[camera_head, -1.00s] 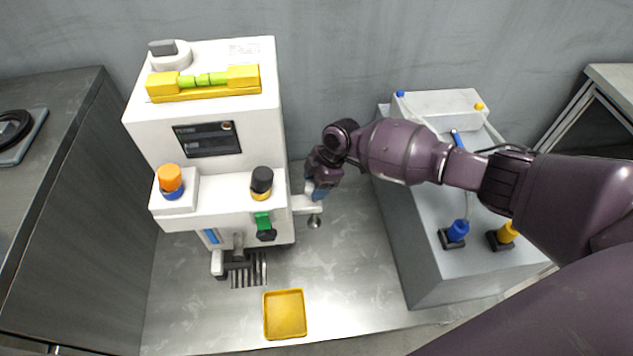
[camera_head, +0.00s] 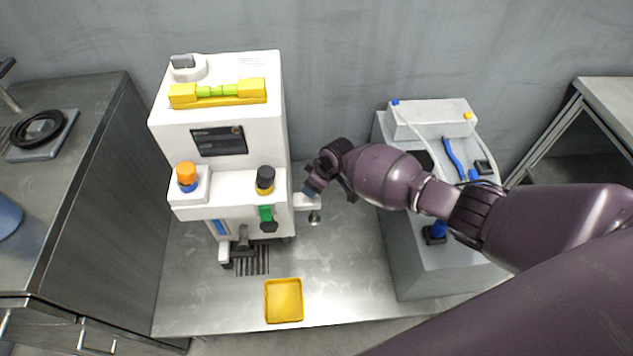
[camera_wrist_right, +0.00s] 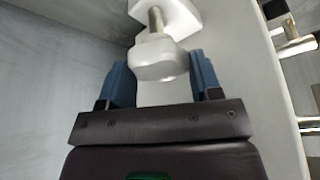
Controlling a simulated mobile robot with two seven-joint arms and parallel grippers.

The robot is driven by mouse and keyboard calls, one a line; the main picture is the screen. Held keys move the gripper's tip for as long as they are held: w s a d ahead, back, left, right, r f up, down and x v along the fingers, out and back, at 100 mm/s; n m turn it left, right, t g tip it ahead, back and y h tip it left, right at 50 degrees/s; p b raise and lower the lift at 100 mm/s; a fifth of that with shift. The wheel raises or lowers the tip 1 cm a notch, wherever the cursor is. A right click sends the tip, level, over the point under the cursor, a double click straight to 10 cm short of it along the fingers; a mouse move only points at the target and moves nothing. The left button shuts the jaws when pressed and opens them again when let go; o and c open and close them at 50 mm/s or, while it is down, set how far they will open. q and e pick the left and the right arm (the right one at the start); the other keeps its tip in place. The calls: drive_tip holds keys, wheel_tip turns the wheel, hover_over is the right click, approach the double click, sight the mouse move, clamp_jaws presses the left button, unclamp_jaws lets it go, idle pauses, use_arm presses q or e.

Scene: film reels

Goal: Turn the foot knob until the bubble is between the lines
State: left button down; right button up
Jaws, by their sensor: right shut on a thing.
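The foot knob (camera_wrist_right: 158,62) is pale and faceted, on a metal shaft that runs to a white bracket (camera_wrist_right: 178,15) in the right wrist view. My right gripper (camera_wrist_right: 160,80) is shut on the knob, one blue finger on each side. In the head view this gripper (camera_head: 312,187) is at the bracket on the machine's right side and hides the knob. A small metal foot (camera_head: 315,218) shows below the bracket. The yellow level (camera_head: 182,96) with a green vial (camera_head: 217,91) lies on top of the white machine (camera_head: 170,125). Bubble and lines are too small to tell. My left gripper is out of view.
A yellow tray (camera_head: 284,300) lies on the metal table (camera_head: 200,305) in front of the machine. A grey block with a white box (camera_head: 432,115), cables and blue parts stands to the right, under my right arm. A dark cabinet (camera_head: 95,210) stands at left.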

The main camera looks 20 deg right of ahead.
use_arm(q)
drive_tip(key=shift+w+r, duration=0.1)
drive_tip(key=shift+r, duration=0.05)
use_arm(e)
drive_tip(key=shift+s+d+f+m, duration=0.1)
drive_tip(key=shift+f+m, duration=0.05)
drive_tip(key=shift+m, duration=0.25)
drive_tip(key=o, duration=0.9)
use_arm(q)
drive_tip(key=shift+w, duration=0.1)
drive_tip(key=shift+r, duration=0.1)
use_arm(e)
drive_tip(key=shift+r, duration=0.2)
drive_tip(key=shift+r+p, duration=0.35)
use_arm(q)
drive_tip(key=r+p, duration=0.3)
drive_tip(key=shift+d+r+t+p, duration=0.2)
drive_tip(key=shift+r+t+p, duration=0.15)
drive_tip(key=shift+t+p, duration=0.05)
use_arm(e)
drive_tip(key=v, duration=0.9)
drive_tip(key=shift+s+r, duration=0.3)
drive_tip(key=shift+r, duration=0.05)
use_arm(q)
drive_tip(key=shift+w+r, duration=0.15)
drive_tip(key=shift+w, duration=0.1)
